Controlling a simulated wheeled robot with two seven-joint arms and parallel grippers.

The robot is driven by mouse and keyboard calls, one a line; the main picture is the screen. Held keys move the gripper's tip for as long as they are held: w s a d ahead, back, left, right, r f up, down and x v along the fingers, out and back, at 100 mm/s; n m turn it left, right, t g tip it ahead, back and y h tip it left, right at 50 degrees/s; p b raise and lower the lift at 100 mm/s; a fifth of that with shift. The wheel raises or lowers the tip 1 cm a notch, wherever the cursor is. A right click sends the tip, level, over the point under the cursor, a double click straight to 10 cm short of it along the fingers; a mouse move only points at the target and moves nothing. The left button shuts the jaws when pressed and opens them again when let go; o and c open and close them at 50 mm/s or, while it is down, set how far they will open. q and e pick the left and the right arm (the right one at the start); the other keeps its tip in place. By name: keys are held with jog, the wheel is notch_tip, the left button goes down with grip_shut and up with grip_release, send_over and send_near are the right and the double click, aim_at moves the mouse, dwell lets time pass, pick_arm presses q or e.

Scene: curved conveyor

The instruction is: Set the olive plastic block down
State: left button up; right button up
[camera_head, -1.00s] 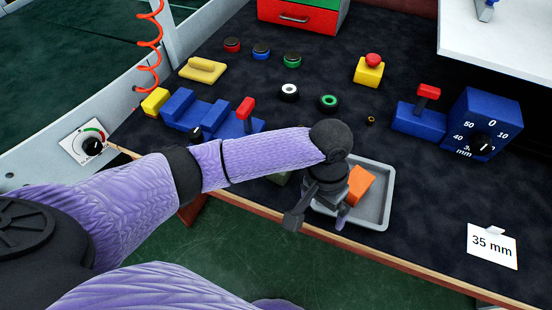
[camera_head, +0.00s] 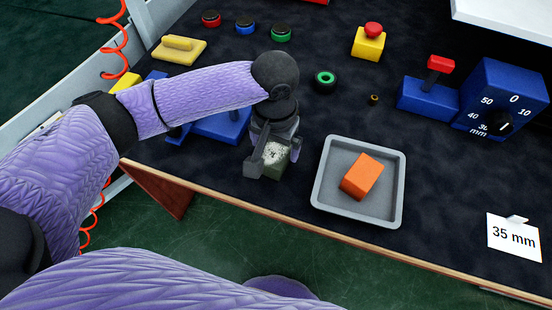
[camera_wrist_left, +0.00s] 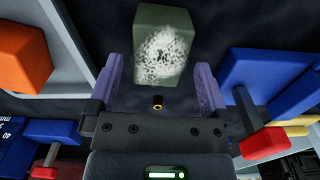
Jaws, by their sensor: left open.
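The olive plastic block (camera_head: 282,157), with a speckled white patch on its face, is on the dark mat near the table's front edge, left of the grey tray. My left gripper (camera_head: 270,158) is over it and partly hides it. In the left wrist view the block (camera_wrist_left: 165,45) shows at and beyond the fingertips of my open left gripper (camera_wrist_left: 158,72). Dark gaps show between it and both fingers. My right gripper is not in view.
The grey tray (camera_head: 394,190) holds an orange block (camera_head: 362,176). Blue fixtures (camera_head: 215,127) stand left of my gripper. A blue dial box (camera_head: 505,95) and a 35 mm card (camera_head: 514,237) are at the right. The mat behind the tray is mostly clear.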

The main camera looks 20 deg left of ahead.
pick_arm(q)
jog(key=shift+f, duration=0.4)
jog(key=shift+r, duration=0.1)
jog(key=c, duration=1.3)
jog(key=shift+o, duration=0.2)
jog(key=shift+r, duration=0.15)
